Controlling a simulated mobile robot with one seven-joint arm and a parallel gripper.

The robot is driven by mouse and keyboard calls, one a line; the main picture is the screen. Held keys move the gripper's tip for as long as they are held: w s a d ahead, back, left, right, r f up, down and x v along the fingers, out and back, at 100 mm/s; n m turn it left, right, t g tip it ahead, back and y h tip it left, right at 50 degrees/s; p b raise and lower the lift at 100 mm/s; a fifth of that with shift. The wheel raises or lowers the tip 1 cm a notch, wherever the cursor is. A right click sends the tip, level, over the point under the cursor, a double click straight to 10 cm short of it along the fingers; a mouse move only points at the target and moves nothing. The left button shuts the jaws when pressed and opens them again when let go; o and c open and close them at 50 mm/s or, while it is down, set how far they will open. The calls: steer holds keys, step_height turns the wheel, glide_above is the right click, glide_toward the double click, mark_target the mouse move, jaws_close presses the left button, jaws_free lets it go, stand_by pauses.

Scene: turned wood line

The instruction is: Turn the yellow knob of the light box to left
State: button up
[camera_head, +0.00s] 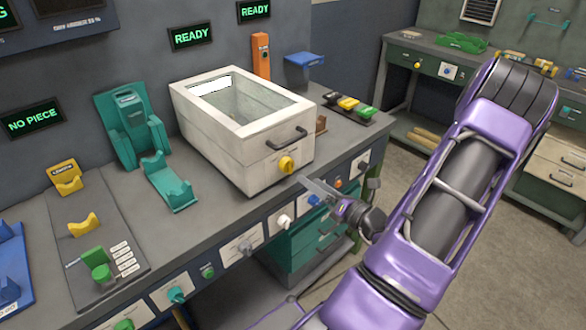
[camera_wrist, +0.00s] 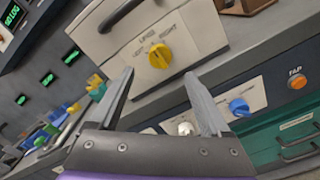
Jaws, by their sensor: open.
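The light box (camera_head: 232,150) is a white box with a glass top and a dark handle, standing on the grey bench. Its yellow knob (camera_head: 286,165) is on the lower front face. In the wrist view the yellow knob (camera_wrist: 160,56) sits under a label that shows LEFT and RIGHT, just beyond and between my fingertips. My gripper (camera_wrist: 158,82) is open and empty, apart from the knob. In the head view my gripper (camera_head: 318,190) is in front of the bench edge, slightly right of and below the knob.
The bench front carries a white knob (camera_head: 283,221), a blue knob (camera_head: 314,199) and an orange button (camera_wrist: 297,82). Teal holders (camera_head: 168,183) stand left of the box. An orange device (camera_head: 261,56) stands behind it. The floor at right is partly clear.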

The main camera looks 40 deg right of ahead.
mark_target(292, 168)
steer(key=w, duration=0.8)
steer(key=shift+a, duration=0.35)
steer(key=shift+c, duration=0.2)
jaws_close()
steer(key=shift+n, duration=0.7)
steer(key=shift+f+n+b, duration=0.1)
steer(key=shift+n+b, duration=0.75)
steer(key=shift+n, duration=1.05)
steer(key=shift+n+b, duration=1.15)
steer(key=shift+n, duration=0.65)
steer(key=shift+n+b, duration=0.4)
steer(key=shift+n, duration=0.2)
